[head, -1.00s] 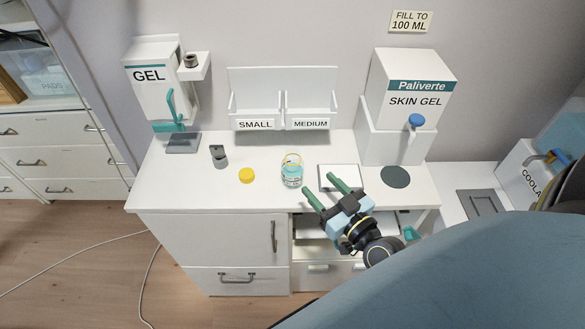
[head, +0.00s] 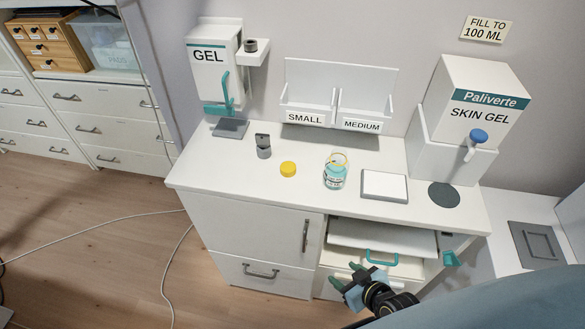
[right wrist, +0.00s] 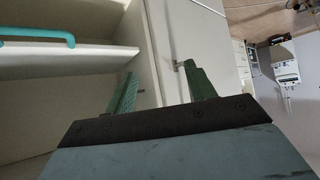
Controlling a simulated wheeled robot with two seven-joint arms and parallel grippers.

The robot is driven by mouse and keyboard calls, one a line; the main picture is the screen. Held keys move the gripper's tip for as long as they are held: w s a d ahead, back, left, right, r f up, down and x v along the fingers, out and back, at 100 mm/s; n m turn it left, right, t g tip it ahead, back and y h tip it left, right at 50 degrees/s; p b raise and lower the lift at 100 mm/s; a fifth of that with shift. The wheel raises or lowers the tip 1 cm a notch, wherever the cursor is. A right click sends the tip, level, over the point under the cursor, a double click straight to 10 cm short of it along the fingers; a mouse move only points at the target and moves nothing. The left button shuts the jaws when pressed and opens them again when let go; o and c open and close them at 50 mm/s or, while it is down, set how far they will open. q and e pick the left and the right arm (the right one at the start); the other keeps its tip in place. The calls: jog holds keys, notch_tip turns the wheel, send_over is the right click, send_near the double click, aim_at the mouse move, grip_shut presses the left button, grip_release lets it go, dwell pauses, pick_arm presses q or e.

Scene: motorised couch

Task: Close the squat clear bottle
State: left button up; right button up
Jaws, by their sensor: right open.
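The squat clear bottle (head: 335,172) stands upright on the white counter, with a label and a yellowish ring at its open-looking mouth. A yellow cap (head: 288,169) lies on the counter to its left, apart from it. My right gripper (head: 346,274) is low in front of the cabinet, below the counter top, near the open drawer. It is open and empty; its green fingers (right wrist: 160,92) show spread apart in the right wrist view, beside the cabinet front. My left gripper is not in view.
The counter (head: 230,168) also bears a grey holder (head: 263,146), a white scale-like pad (head: 385,185) and a dark round disc (head: 444,195). GEL (head: 215,70) and SKIN GEL (head: 480,115) dispensers stand at the back. A teal-handled drawer (head: 381,258) juts out at the front.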

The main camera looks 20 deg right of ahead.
jog(key=s+f+g+h+b, duration=0.2)
jog(key=s+f+g, duration=0.7)
jog(key=s+f, duration=1.5)
jog(key=shift+s+a+f+b, duration=0.35)
jog(key=shift+s+b, duration=0.4)
jog(key=shift+b, duration=0.45)
jog(key=shift+d, duration=0.1)
